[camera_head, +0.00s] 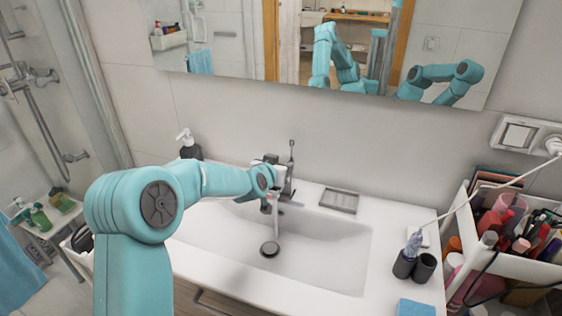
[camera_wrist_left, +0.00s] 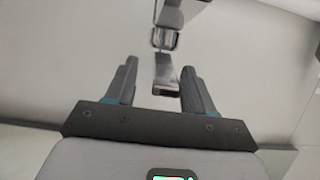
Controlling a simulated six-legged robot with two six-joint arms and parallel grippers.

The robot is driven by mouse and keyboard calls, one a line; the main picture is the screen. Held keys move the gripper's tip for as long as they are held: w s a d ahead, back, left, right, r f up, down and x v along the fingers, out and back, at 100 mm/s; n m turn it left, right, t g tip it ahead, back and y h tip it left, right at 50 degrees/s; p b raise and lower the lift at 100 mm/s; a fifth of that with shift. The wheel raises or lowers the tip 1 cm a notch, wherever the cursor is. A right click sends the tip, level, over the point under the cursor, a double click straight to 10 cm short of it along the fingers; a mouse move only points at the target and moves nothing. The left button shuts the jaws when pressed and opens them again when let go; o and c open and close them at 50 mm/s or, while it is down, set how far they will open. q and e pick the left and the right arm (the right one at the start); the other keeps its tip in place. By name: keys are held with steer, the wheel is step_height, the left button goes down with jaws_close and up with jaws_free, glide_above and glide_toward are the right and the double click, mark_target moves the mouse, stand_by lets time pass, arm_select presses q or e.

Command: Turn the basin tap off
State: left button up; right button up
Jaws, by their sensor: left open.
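The grey basin tap (camera_head: 289,180) stands at the back rim of the white basin (camera_head: 335,250), with a thin upright lever (camera_head: 291,152) at its top. A pale streak below the spout looks like running water. My left gripper (camera_head: 270,186) is at the tap's left side and partly hides it. In the left wrist view my left gripper (camera_wrist_left: 160,66) is open, and a metal part of the tap (camera_wrist_left: 165,76) shows between its two fingers, with gaps at both sides. I cannot tell whether that part is spout or lever. My right gripper is not directly in view.
A dark soap dispenser (camera_head: 188,146) stands left of the tap. A grey soap dish (camera_head: 339,200) lies to the right. Dark cups (camera_head: 404,265), a blue sponge (camera_head: 415,307) and a crowded cosmetics cart (camera_head: 515,225) are farther right. A mirror (camera_head: 225,45) hangs above, reflecting my arms.

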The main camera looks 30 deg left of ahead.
arm_select(q)
steer(key=shift+w+a+f, duration=0.15)
steer(key=shift+w+a, duration=0.35)
steer(key=shift+a, duration=0.05)
steer(key=shift+w+d+f, duration=0.2)
steer(key=shift+w+d, duration=0.1)
steer(key=shift+w, duration=0.1)
steer(key=shift+s+a, duration=0.2)
steer(key=c, duration=0.5)
jaws_close()
steer(key=shift+d, duration=0.1)
steer(key=f+t+b, duration=0.1)
steer(key=t+b, duration=0.1)
steer(key=b, duration=0.8)
steer(key=shift+s+f+y+b, duration=0.1)
steer(key=shift+f+y+b, duration=0.15)
steer(key=shift+y+b, duration=0.1)
steer(key=shift+r, duration=0.15)
